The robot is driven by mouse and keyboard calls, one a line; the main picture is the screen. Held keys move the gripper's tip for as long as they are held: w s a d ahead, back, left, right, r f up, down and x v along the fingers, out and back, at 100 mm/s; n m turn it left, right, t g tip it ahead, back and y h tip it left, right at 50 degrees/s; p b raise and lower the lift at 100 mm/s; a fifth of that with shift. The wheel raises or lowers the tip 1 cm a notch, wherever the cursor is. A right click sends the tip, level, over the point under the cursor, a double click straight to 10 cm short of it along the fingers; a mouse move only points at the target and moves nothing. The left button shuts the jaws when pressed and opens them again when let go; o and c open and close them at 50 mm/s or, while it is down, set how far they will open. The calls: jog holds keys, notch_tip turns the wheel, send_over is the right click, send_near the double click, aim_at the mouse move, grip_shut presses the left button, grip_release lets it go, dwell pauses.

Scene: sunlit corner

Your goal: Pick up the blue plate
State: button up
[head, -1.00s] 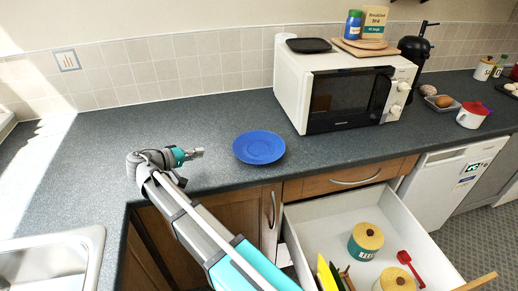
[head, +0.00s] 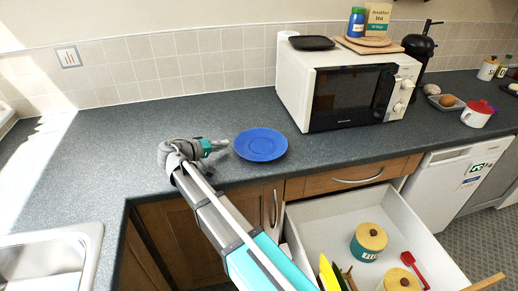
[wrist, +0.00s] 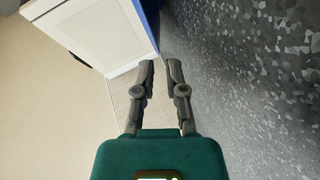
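The blue plate (head: 261,145) lies flat on the dark counter, near its front edge. In the wrist view a blue strip, the plate's edge (wrist: 151,12), shows at the top, partly cut off by the frame. My gripper (head: 226,144) is low over the counter, just left of the plate, and points right towards its rim. In the wrist view my gripper (wrist: 161,66) has its two fingers apart with a narrow gap and nothing between them. It looks close to the plate but not around it.
A white microwave (head: 300,90) stands behind and right of the plate. Below the counter, an open drawer (head: 330,215) holds jars (head: 369,242) and a red scoop (head: 415,268). A sink (head: 50,265) is at the left. The counter left of the plate (head: 120,140) is clear.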

aim_at(235, 142)
dwell(0.3)
jog(key=shift+b+x, duration=0.65)
jog(key=shift+x, duration=1.95)
jog(key=shift+s, duration=0.1)
grip_shut()
